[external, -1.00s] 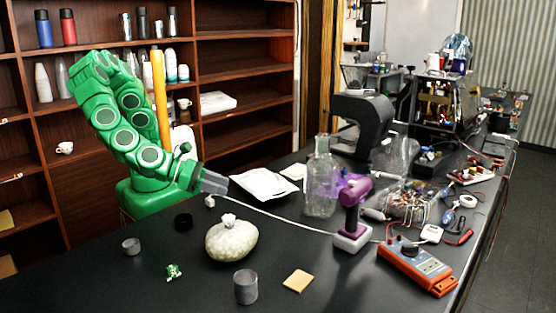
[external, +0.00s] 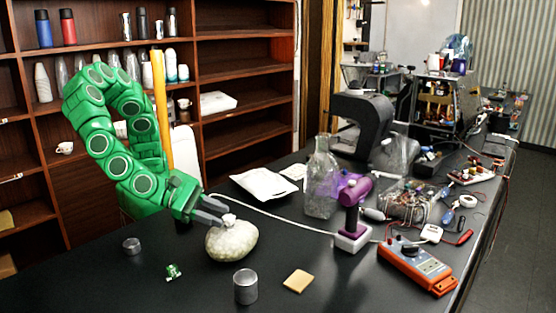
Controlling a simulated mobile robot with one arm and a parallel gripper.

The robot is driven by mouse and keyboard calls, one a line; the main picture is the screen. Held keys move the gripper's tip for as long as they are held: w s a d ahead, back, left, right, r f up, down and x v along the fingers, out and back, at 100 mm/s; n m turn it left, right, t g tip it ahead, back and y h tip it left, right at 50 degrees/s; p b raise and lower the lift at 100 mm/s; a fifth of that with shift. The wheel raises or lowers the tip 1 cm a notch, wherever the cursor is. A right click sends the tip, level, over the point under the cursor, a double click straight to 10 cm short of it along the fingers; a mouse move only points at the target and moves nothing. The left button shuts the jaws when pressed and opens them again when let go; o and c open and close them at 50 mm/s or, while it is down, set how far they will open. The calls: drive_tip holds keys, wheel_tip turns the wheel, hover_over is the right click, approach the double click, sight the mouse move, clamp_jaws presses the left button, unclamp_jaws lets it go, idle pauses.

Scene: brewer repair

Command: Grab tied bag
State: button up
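The tied bag (external: 232,243) is a round, pale, full bag with a knotted top, sitting upright on the black table in the external view. My gripper (external: 226,216), grey-fingered at the end of my green arm, is at the bag's knot, on its upper left side. The fingers reach to the knot and seem to lie around or beside it. The small gap between the fingers is hard to make out, so I cannot tell whether they press on the knot.
Near the bag stand a grey metal canister (external: 245,287), a tan square (external: 298,280), a small green wrapped item (external: 173,272) and a small grey cup (external: 131,246). A glass bottle (external: 321,183) and a purple drill (external: 352,206) stand to the right. A white pouch (external: 264,184) lies behind.

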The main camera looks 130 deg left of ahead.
sight(228, 217)
drive_tip(key=shift+f+x, duration=0.2)
drive_tip(key=shift+x, duration=0.95)
drive_tip(key=shift+w+a+f, duration=0.2)
drive_tip(key=shift+w+a, duration=0.3)
clamp_jaws()
